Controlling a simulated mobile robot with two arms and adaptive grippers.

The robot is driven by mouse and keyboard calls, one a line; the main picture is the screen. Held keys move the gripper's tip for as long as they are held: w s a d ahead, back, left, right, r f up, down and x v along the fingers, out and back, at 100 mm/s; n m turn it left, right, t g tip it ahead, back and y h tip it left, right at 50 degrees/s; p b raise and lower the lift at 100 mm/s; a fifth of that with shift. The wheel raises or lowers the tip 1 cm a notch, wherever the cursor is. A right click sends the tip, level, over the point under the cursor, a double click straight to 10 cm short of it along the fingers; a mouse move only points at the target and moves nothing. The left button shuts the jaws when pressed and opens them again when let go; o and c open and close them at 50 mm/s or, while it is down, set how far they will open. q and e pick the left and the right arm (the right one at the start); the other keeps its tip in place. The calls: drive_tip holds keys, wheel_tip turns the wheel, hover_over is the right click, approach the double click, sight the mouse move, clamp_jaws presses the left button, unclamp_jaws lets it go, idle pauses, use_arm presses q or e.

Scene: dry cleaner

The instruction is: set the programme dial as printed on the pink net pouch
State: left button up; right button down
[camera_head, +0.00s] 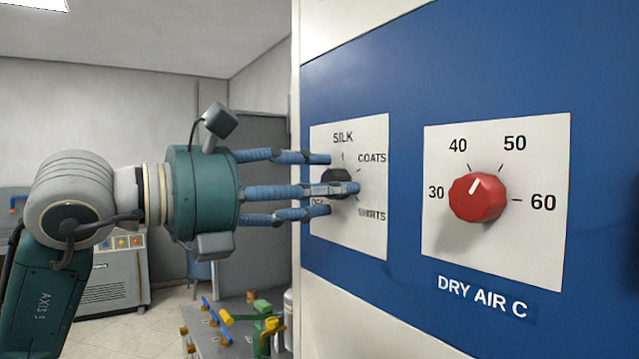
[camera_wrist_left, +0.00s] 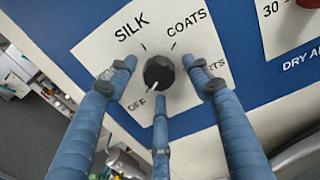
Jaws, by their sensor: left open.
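The black programme dial (camera_head: 337,176) sits on a white plate (camera_head: 372,235) marked SILK, COATS, SHIRTS and OFF. It also shows in the left wrist view (camera_wrist_left: 158,71), its white pointer down and left toward OFF. My left gripper (camera_head: 336,186) is open, its three blue fingers spread around the dial. In the left wrist view the fingertips (camera_wrist_left: 159,80) surround the knob, with gaps seen at the sides; contact of the lower finger cannot be told. The fingers hide part of the dial in the head view. The pink net pouch and my right gripper are not in view.
To the right on the blue panel (camera_head: 400,75) is a red dial (camera_head: 477,197) marked 30 to 60, labelled DRY AIR C, its pointer between 40 and 50. Below left stands a grey table (camera_head: 232,335) with coloured items. A grey machine (camera_head: 115,280) stands behind my arm.

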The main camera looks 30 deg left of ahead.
use_arm(q)
drive_tip(key=c, duration=1.2)
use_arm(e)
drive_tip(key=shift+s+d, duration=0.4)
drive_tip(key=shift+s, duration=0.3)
use_arm(q)
drive_tip(key=shift+o, duration=0.2)
drive_tip(key=shift+f+m, duration=0.1)
drive_tip(key=shift+m, duration=0.2)
drive_tip(key=m, duration=1.1)
drive_tip(key=m+p, duration=0.1)
drive_tip(key=m, duration=1.1)
drive_tip(key=r+m, duration=0.1)
drive_tip(key=m, duration=1)
drive_tip(key=shift+m+p, duration=0.35)
drive_tip(key=shift+m, duration=0.05)
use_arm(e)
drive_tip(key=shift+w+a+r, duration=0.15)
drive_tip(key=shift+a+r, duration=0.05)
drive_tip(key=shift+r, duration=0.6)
use_arm(q)
drive_tip(key=shift+a+r+m, duration=0.1)
drive_tip(key=shift+m, duration=0.3)
